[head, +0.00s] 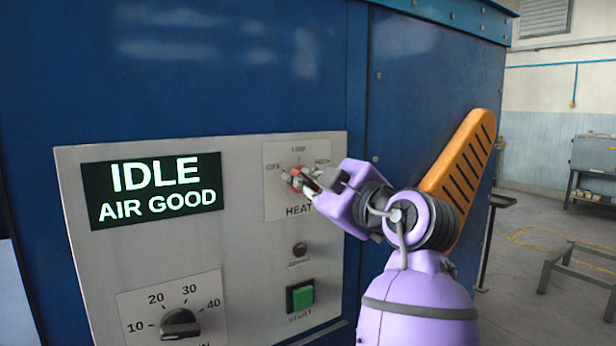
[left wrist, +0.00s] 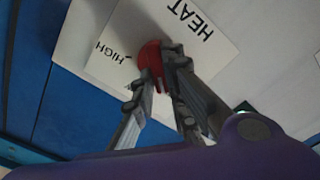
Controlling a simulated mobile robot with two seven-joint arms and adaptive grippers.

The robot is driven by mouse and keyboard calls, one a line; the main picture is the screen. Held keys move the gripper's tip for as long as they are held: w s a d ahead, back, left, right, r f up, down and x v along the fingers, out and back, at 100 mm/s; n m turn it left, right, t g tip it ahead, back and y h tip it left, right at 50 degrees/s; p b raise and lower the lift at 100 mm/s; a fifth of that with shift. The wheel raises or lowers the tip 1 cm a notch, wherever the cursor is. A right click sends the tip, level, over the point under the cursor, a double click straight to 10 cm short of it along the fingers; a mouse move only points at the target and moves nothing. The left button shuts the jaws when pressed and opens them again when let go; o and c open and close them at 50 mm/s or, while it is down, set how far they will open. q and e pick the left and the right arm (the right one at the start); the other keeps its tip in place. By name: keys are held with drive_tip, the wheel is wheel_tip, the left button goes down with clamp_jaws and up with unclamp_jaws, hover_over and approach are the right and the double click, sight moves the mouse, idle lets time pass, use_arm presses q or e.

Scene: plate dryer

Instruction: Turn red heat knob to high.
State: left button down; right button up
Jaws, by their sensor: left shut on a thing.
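The red heat knob (head: 294,181) sits on a white plate (head: 275,156) marked OFF, a blurred middle label, HIGH and HEAT. My left gripper (head: 301,182) is at the knob, with its fingers shut on it. In the left wrist view the red knob (left wrist: 149,58) shows between and beyond the fingertips of my left gripper (left wrist: 160,74), near the word HIGH. The fingers hide part of the knob, and I cannot tell which setting its pointer faces. My right gripper is not in view.
The grey panel (head: 225,250) also holds a display (head: 155,190) reading IDLE, AIR GOOD, a green start button (head: 301,298), a small dark round indicator (head: 300,249) and a black dial (head: 180,324). The blue cabinet (head: 220,75) surrounds it.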

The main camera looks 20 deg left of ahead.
use_arm(q)
drive_tip(key=m+p, duration=0.2)
drive_tip(key=shift+r+m, duration=0.3)
drive_tip(key=shift+m, duration=0.1)
drive_tip(key=m+p, duration=0.4)
drive_tip(key=m, duration=0.2)
drive_tip(key=m+p, duration=0.3)
drive_tip(key=m, duration=0.3)
drive_tip(key=w+d+m+p, duration=0.1)
drive_tip(key=m+p, duration=0.3)
drive_tip(key=m, duration=0.3)
drive_tip(key=shift+w+f+p, duration=0.1)
drive_tip(key=shift+f+p, duration=0.2)
drive_tip(key=shift+p, duration=0.05)
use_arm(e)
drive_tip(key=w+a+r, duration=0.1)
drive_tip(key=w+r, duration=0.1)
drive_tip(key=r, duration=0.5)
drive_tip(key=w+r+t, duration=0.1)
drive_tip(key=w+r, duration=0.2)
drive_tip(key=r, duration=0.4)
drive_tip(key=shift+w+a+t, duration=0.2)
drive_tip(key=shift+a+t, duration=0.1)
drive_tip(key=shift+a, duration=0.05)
use_arm(q)
drive_tip(key=shift+f, duration=0.1)
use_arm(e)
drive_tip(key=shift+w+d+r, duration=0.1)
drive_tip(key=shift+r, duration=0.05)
